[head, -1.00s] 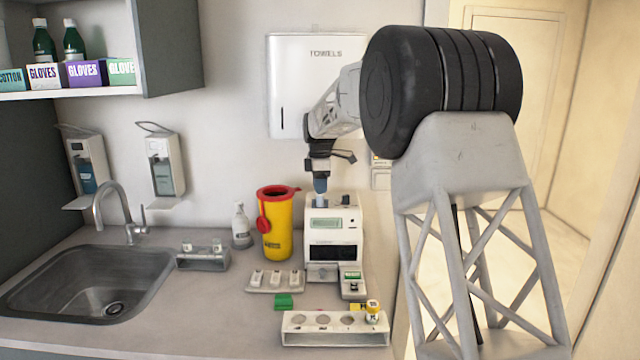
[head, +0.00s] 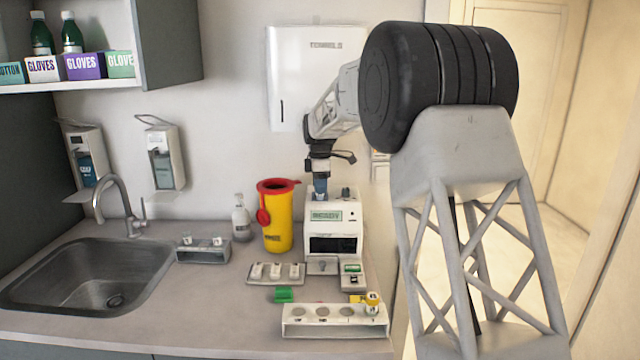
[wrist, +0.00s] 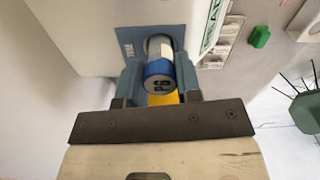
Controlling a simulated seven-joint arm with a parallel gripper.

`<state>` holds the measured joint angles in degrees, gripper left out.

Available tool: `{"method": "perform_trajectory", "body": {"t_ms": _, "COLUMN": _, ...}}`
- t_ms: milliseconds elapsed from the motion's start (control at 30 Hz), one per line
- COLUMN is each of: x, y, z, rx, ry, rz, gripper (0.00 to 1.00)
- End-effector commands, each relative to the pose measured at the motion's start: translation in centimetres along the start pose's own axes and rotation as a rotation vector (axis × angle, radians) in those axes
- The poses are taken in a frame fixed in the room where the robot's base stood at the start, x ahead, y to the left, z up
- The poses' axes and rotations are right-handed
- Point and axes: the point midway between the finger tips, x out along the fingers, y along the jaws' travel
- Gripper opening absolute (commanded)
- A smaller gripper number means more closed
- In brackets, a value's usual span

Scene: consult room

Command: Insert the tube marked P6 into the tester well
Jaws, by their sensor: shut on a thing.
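The tester (head: 333,229) is a white box on the counter with a lit green display and a dark front panel. My gripper (head: 320,190) is just above its top left part, pointing down. In the wrist view, my gripper (wrist: 160,82) is shut on a blue-capped tube (wrist: 158,72) with dark marking on its cap, too blurred to read surely. The tube's far end meets the round well in a blue plate (wrist: 128,38) on the tester. It looks at least partly in the well, but its depth is hidden.
A white rack (head: 300,329) in front holds one yellow-capped tube (head: 372,303); its other holes look empty. A yellow bin (head: 278,232) with a red lid stands left of the tester. A tray of small white items (head: 275,280) and a green block (head: 284,295) lie in front.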

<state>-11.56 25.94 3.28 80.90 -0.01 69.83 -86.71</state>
Motion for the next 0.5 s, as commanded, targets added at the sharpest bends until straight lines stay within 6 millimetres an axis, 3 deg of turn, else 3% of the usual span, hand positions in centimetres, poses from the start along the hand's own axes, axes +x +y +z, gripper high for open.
{"method": "perform_trajectory", "body": {"t_ms": 400, "x": 0.2, "y": -0.01, "z": 0.0, "rx": 0.0, "ry": 0.0, "rz": 0.0, "gripper": 0.09}}
{"method": "perform_trajectory", "body": {"t_ms": 433, "x": 0.19, "y": -0.01, "z": 0.0, "rx": 0.0, "ry": 0.0, "rz": 0.0, "gripper": 0.36}}
{"method": "perform_trajectory", "body": {"t_ms": 500, "x": 0.19, "y": -0.01, "z": 0.0, "rx": 0.0, "ry": 0.0, "rz": 0.0, "gripper": 0.47}}
